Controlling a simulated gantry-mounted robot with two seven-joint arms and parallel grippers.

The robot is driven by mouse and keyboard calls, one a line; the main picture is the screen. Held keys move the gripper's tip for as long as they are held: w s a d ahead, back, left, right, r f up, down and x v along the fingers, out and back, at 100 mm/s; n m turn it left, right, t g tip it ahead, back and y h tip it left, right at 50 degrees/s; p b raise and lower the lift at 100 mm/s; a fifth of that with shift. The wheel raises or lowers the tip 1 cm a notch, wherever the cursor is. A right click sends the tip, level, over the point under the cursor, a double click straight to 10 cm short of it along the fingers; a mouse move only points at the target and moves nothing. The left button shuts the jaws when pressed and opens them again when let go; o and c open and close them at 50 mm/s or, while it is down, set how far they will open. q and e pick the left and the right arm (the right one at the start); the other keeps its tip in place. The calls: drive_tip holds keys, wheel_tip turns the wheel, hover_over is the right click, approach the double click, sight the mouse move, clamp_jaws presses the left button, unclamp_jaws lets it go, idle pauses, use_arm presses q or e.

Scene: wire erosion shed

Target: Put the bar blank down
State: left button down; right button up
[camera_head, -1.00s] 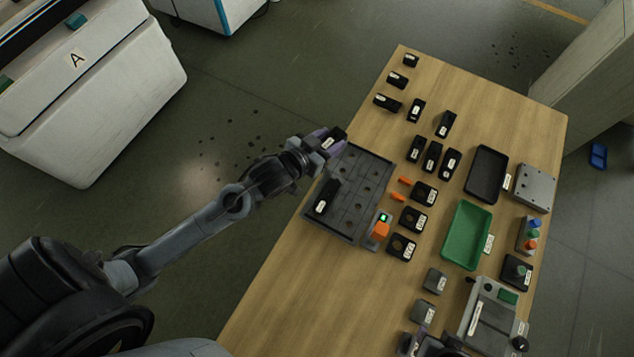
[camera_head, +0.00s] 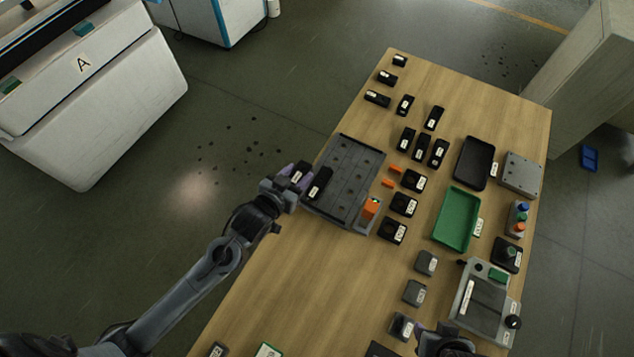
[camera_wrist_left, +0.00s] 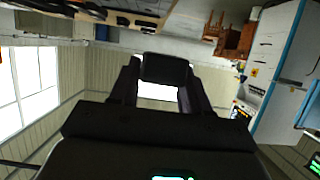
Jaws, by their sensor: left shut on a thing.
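My left gripper (camera_head: 293,178) is at the left edge of the dark grey fixture plate (camera_head: 352,165). It is shut on a black bar blank (camera_head: 301,170) with a white label. In the left wrist view the dark blank (camera_wrist_left: 164,70) sits between the two fingers. A second black labelled bar (camera_head: 319,184) lies on the plate's left side, just right of the held one. I cannot tell whether the held blank touches anything. My right gripper (camera_head: 440,338) is partly in view at the bottom right; its jaws are not clear.
Several black labelled blocks (camera_head: 421,148) stand on the wooden table's far part. An orange-topped device (camera_head: 370,207) sits at the plate's near right corner. A green tray (camera_head: 457,219) and a black tray (camera_head: 474,163) are further right. The table's near left is largely clear.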

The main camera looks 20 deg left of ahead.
sight(317, 186)
use_arm(q)
drive_tip(key=w+d+f, duration=0.1)
drive_tip(key=w, duration=0.1)
drive_tip(key=w+d+f+b, duration=0.1)
drive_tip(key=w+d, duration=0.1)
drive_tip(key=shift+d+f, duration=0.25)
drive_tip(key=shift+f, duration=0.15)
use_arm(e)
drive_tip(key=shift+d+f, duration=0.1)
drive_tip(key=shift+f, duration=0.55)
use_arm(q)
drive_tip(key=shift+w+d+f, duration=0.15)
drive_tip(key=shift+d+f, duration=0.05)
drive_tip(key=shift+d, duration=0.1)
use_arm(e)
drive_tip(key=shift+d+f, duration=0.1)
use_arm(q)
drive_tip(key=shift+f+b, duration=0.6)
drive_tip(key=shift+f, duration=1.35)
use_arm(e)
drive_tip(key=shift+s+f, duration=0.1)
drive_tip(key=shift+f, duration=0.45)
use_arm(q)
drive_tip(key=shift+f, duration=0.2)
drive_tip(key=c, duration=0.5)
unclamp_jaws()
drive_tip(key=shift+f, duration=0.1)
